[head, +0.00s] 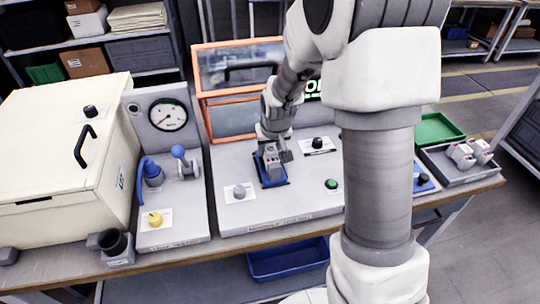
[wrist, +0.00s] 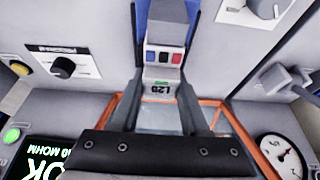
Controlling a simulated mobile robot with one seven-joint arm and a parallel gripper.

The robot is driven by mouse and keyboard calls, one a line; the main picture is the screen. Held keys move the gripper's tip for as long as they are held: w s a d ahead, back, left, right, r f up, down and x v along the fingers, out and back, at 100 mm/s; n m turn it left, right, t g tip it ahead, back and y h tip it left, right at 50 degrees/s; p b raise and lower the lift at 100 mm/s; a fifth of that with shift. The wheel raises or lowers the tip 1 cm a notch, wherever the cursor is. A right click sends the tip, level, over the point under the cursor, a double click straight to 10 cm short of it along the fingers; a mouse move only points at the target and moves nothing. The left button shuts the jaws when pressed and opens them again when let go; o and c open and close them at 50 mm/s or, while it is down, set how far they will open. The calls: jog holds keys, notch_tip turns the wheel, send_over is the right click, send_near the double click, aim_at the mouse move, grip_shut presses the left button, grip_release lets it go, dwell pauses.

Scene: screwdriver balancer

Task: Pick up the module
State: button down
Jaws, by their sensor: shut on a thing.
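The module (head: 272,160) is a small grey block standing in a blue holder (head: 275,184) on the sloped grey panel. In the wrist view the module (wrist: 162,62) shows blue, dark and red squares and a printed label. My gripper (head: 271,147) reaches down over it from above. In the wrist view the two fingers of my gripper (wrist: 166,45) lie on either side of the module, shut on it. The blue holder (wrist: 192,12) shows beside it. Whether the module is lifted off the holder cannot be told.
An orange-framed clear cover (head: 228,122) stands open behind the panel. Knobs and a green button (head: 331,184) surround the holder. A grey tray (head: 452,174) with two similar modules (head: 472,152) and a green tray (head: 437,127) lie at right. A cream box (head: 50,160) stands left.

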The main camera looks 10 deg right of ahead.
aim_at(271, 145)
jog(key=shift+r, duration=0.15)
jog(key=shift+w+r, duration=0.1)
jog(key=shift+r, duration=0.15)
jog(key=r, duration=0.3)
jog(key=shift+d+p, duration=0.2)
jog(key=shift+p, duration=0.1)
jog(key=d+r+p, duration=0.1)
jog(key=d+r, duration=0.1)
jog(key=d, duration=1.5)
jog(key=shift+d+r, duration=0.15)
jog(key=shift+d, duration=0.15)
